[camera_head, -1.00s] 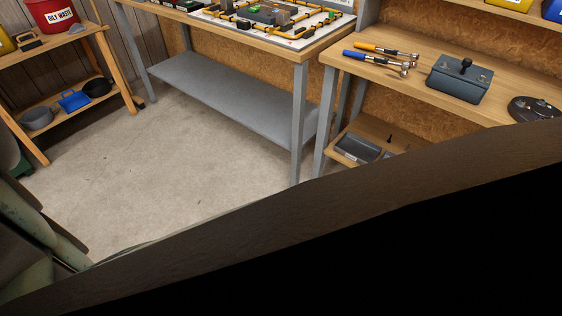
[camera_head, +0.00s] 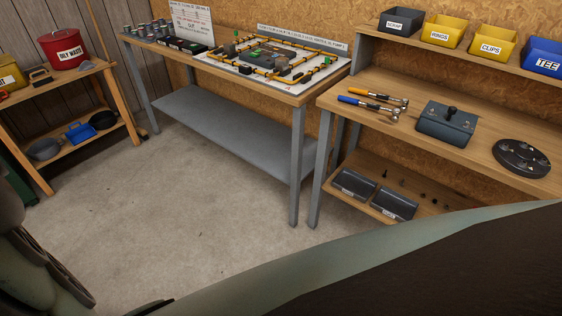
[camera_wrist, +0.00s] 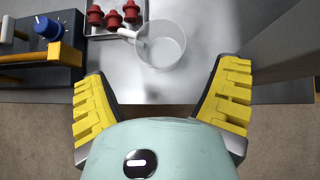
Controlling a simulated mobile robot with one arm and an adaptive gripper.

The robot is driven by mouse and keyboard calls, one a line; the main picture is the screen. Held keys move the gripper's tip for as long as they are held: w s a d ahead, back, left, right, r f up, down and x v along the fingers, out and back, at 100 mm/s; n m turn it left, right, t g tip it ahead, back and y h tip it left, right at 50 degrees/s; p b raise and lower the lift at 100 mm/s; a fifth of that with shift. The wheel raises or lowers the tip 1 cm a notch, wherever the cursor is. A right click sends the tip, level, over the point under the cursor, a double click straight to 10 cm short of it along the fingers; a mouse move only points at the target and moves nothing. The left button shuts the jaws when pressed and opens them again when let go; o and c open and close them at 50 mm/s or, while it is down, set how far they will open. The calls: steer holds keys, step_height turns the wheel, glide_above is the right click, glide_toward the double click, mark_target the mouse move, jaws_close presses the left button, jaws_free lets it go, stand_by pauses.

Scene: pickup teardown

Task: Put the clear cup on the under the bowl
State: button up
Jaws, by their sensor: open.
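A clear cup (camera_wrist: 160,44) with a round rim and a handle on its left stands on a pale metal surface (camera_wrist: 203,80), in the wrist view. My gripper (camera_wrist: 164,70) is open, with yellow-padded fingers spread wide to the left and right. Nothing is between the fingers; the cup is just beyond the fingertips, roughly centred. I cannot identify the bowl for sure. In the head view a grey round vessel (camera_head: 44,149) and a black round vessel (camera_head: 103,120) sit on the left stand's lower shelf. The cup is not visible in the head view.
A metal tray with red parts (camera_wrist: 113,16) lies by the cup's handle. A device with a blue knob (camera_wrist: 47,27) is at left. A grey panel (camera_wrist: 275,42) rises at right. The head view shows a pipe-board bench (camera_head: 212,72) and tool bench (camera_head: 385,125).

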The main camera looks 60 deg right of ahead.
steer(key=shift+p+v, duration=1.6)
steer(key=shift+v, duration=0.25)
